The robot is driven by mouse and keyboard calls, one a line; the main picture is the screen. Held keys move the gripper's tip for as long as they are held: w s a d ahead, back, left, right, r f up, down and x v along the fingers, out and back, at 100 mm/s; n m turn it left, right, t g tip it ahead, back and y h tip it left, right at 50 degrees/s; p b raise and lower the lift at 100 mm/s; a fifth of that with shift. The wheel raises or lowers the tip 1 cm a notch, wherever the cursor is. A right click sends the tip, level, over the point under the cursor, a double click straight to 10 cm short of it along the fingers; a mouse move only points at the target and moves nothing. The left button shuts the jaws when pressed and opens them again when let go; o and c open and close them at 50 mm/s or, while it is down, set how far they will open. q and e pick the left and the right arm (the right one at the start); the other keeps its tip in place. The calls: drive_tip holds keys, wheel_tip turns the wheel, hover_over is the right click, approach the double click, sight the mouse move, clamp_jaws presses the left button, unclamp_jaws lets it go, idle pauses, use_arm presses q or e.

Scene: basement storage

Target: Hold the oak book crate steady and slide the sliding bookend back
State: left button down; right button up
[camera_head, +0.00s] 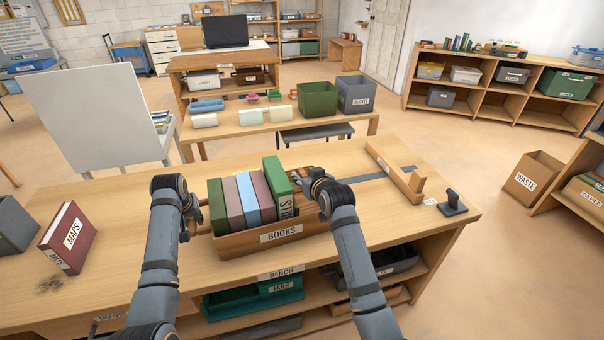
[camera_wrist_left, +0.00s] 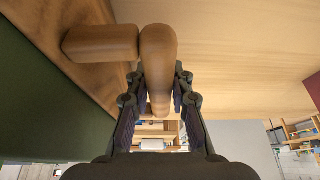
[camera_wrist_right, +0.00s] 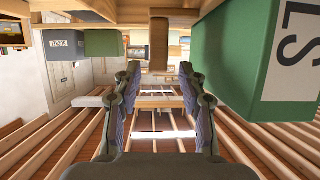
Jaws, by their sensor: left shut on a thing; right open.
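The oak book crate (camera_head: 240,244), labelled BOOKS, stands near the bench's front edge with several books in it. The right-end green book (camera_head: 279,190) rises above the others and also shows in the right wrist view (camera_wrist_right: 245,60). My left gripper (camera_head: 190,218) is at the crate's left end. In the left wrist view it is shut on a rounded wooden handle (camera_wrist_left: 158,50). My right gripper (camera_head: 305,184) is open beside the green book, over the crate's right part. The right wrist view shows a brown post (camera_wrist_right: 158,45) between and beyond its fingers. I cannot clearly make out the sliding bookend.
A maroon MAPS book (camera_head: 68,238) stands at the bench's left. A wooden bar (camera_head: 394,172), a grey strip (camera_head: 365,178) and a small dark stand (camera_head: 452,203) are at the right. Bare bench top lies right of the crate.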

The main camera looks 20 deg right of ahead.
sight(304, 174)
drive_tip(key=shift+x, duration=1.65)
clamp_jaws()
drive_tip(key=shift+f, duration=0.1)
